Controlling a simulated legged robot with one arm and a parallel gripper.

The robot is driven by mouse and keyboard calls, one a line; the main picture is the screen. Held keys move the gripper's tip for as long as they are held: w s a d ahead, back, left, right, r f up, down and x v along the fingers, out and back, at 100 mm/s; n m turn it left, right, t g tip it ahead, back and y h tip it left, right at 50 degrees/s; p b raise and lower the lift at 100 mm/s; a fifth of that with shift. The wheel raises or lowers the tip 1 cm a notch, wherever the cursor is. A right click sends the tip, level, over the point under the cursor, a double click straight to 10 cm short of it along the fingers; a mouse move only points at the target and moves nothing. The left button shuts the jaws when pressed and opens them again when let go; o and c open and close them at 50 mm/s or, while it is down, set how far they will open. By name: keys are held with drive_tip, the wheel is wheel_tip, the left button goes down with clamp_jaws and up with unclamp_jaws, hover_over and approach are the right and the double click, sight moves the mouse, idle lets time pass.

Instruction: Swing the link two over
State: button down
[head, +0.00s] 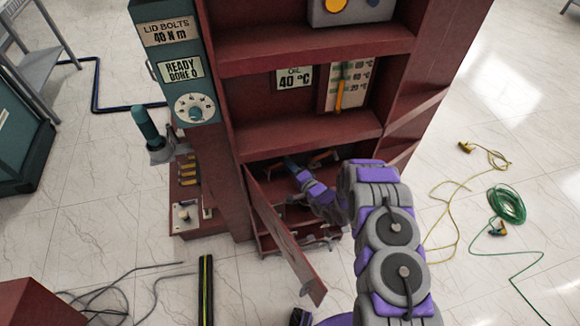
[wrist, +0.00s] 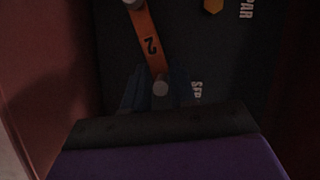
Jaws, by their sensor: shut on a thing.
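The orange link marked 2 (wrist: 149,45) lies against a dark panel (wrist: 215,60) in the wrist view. It runs from a round grey pivot (wrist: 134,4) at the top edge down to a grey round knob (wrist: 160,88). My gripper (wrist: 158,94) is shut on the knob end of the link, with a dark blue finger on each side. The panel bears the labels SEP, right of the knob, and PAR, higher up. In the head view my gripper (head: 291,165) reaches into the low compartment of the red cabinet, and the link's hold is too small to tell.
A yellow-orange piece (wrist: 213,5) sits on the panel near PAR. The red cabinet's (head: 315,60) low door (head: 285,240) hangs open left of my arm. Cables lie on the floor, including a green coil (head: 507,204) at right.

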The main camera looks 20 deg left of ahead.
drive_tip(key=c, duration=1.1)
unclamp_jaws()
drive_tip(key=f+p+v, duration=0.1)
drive_tip(key=p+v, duration=0.1)
drive_tip(key=v, duration=1.5)
drive_tip(key=shift+r, duration=0.45)
drive_tip(key=shift+d, duration=0.1)
